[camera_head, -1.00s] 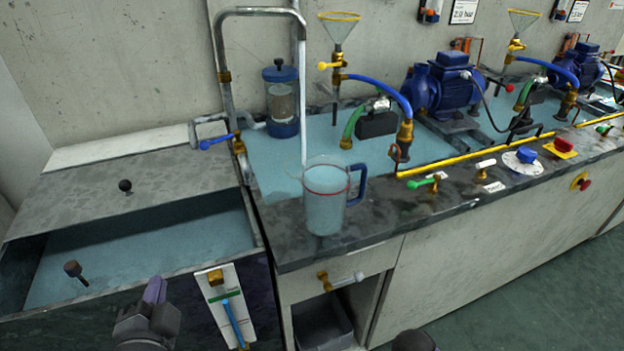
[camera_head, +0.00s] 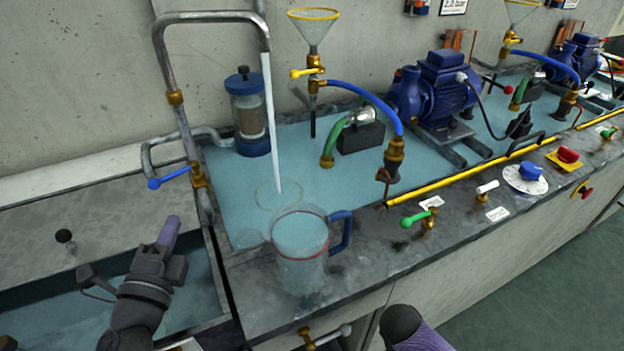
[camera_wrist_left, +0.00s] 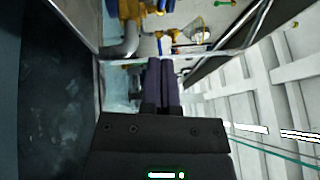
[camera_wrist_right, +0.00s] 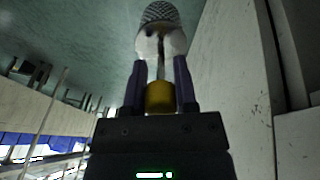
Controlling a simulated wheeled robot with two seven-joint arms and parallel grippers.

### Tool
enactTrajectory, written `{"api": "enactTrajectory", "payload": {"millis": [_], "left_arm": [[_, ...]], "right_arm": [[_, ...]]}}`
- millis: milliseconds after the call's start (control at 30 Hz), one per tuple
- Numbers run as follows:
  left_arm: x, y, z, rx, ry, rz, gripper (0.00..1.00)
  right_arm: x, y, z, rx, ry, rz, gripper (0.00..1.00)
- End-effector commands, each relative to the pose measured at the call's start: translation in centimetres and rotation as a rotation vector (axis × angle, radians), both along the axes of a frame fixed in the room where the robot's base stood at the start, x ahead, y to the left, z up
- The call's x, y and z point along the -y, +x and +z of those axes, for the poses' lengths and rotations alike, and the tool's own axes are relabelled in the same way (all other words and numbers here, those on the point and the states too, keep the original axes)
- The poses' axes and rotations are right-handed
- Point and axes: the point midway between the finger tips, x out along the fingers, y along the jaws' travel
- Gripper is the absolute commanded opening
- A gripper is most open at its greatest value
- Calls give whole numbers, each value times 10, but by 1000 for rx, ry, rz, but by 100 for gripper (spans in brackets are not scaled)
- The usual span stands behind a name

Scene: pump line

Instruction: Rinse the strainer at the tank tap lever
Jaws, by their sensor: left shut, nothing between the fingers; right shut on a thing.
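The tap lever is a blue handle (camera_head: 168,178) on a brass valve at the left of the tank, under a tall bent metal pipe. A pale stream (camera_head: 270,125) falls from the pipe's spout onto the teal surface behind the jug. My left gripper (camera_head: 170,230) is shut and empty, in front of and below the lever, apart from it; its purple fingers (camera_wrist_left: 160,75) show together in the left wrist view. My right gripper (camera_wrist_right: 160,85) is shut on the strainer's yellow-ended handle; its grey mesh head (camera_wrist_right: 160,14) points away. The strainer is not clear in the head view.
A clear jug (camera_head: 300,255) with a blue handle stands at the bench's front edge. A blue-capped filter canister (camera_head: 250,112), a yellow-rimmed funnel (camera_head: 313,25) and a blue pump (camera_head: 440,90) stand behind. A green-handled valve (camera_head: 418,217) is on the front ledge.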

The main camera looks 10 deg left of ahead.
Motion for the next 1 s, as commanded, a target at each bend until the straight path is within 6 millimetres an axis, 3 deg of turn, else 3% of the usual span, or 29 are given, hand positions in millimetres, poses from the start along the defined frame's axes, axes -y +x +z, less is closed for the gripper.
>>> {"api": "enactTrajectory", "payload": {"millis": [200, 400, 833, 1000], "left_arm": [[-5, 46, 8, 2, 3, 1, 0], [-26, 63, 12, -1, 1, 1, 0], [-32, 67, 13, -1, -2, 0, 0], [-43, 71, 7, -6, 4, -140, 0]], "right_arm": [[0, 1, 8, 4, 0, 0, 0], [0, 1, 5, 3, 0, 0, 0], [0, 1, 4, 3, 0, 0, 0], [0, -2, -18, -10, 0, 0, 0]]}}
